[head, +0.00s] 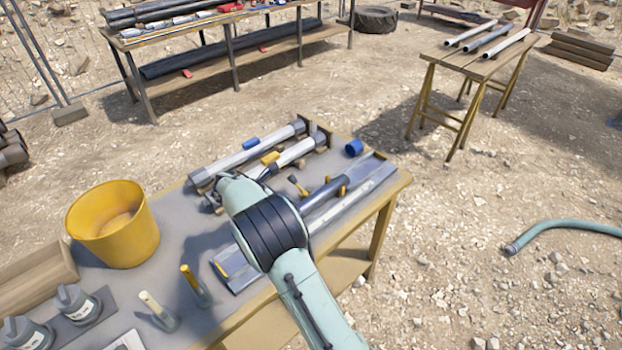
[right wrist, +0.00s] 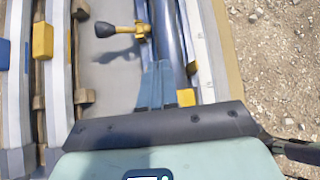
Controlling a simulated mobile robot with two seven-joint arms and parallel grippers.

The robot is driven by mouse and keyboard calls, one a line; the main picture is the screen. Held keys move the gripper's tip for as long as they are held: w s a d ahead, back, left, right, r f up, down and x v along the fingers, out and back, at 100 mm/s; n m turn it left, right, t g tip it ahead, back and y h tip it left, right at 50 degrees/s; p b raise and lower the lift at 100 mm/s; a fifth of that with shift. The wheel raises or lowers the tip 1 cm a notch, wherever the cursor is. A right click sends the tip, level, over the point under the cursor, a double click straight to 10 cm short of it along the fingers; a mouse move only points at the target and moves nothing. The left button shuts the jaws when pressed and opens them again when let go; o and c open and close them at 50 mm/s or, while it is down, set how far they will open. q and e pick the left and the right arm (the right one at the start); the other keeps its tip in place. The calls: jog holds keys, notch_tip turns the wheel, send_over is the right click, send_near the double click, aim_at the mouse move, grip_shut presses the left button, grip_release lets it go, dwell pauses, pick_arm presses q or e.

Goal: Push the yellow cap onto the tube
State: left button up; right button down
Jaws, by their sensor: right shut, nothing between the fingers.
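A dark grey tube (head: 325,192) lies in a long tray on the table, beside a pale rail. It also shows in the right wrist view (right wrist: 165,35). A yellow clamp part with a black-knobbed lever (right wrist: 122,29) sits at it. A small yellow block (right wrist: 187,97) is at its right side. Another yellow piece (head: 270,158) sits on a pale tube behind; I cannot tell which yellow part is the cap. My right gripper (right wrist: 155,85) is shut and empty, above the tray beside the dark tube. In the head view my arm hides it. My left gripper is out of view.
A loose blue cap (head: 353,147) stands near the table's far right. A yellow bucket (head: 115,225), jars (head: 80,305) and upright holders (head: 195,285) occupy the left. Pale tubes (head: 245,155) lie behind the tray. Gravel surrounds the table.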

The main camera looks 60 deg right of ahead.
jog(key=s+d, duration=0.1)
jog(key=d, duration=0.6)
jog(key=s+d, duration=0.1)
jog(key=d, duration=0.3)
jog(key=shift+s+d+r, duration=0.1)
jog(key=shift+s+d, duration=0.2)
jog(key=shift+w+a, duration=0.15)
jog(key=shift+w, duration=0.1)
jog(key=w+a+r+m+g+p, duration=0.1)
jog(key=w+a, duration=0.4)
jog(key=a, duration=1)
jog(key=w+a+m+g+p, duration=0.1)
jog(key=w+a, duration=0.3)
jog(key=a, duration=1)
jog(key=shift+y, duration=0.3)
jog(key=b+x, duration=0.1)
jog(key=x, duration=0.7)
jog(key=shift+d+f, duration=0.25)
jog(key=shift+f, duration=0.05)
jog(key=d, duration=0.1)
jog(key=s+d, duration=0.1)
jog(key=d, duration=0.1)
jog(key=shift+s+d+f, duration=0.1)
jog(key=shift+d+f, duration=0.05)
jog(key=shift+s+d, duration=0.15)
jog(key=shift+d, duration=0.35)
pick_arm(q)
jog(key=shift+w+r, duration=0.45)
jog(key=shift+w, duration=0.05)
